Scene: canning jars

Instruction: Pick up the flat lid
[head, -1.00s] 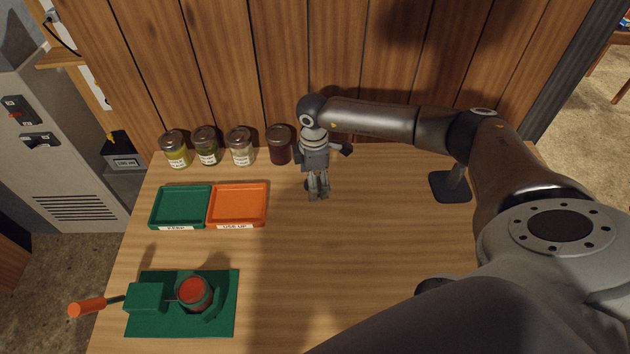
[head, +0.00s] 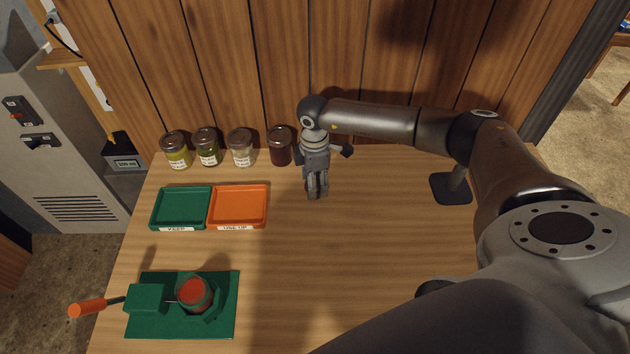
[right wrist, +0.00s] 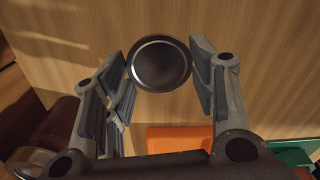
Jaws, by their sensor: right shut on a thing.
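The flat lid (right wrist: 161,64) is a round dark disc with a shiny rim. In the right wrist view it sits between the fingertips of my right gripper (right wrist: 163,75), which is shut on it. In the head view the right gripper (head: 317,190) points down over the table, in front of the jar with dark red contents, and its fingers hide the lid. I cannot tell whether the lid still touches the table. My left gripper is not in view.
Several filled jars (head: 240,148) stand along the back wall. A green tray (head: 181,187) and an orange tray (head: 238,188) lie at left. In front, a jar with red contents (head: 193,292) sits in a green fixture (head: 146,298) with an orange handle. The table's middle is clear.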

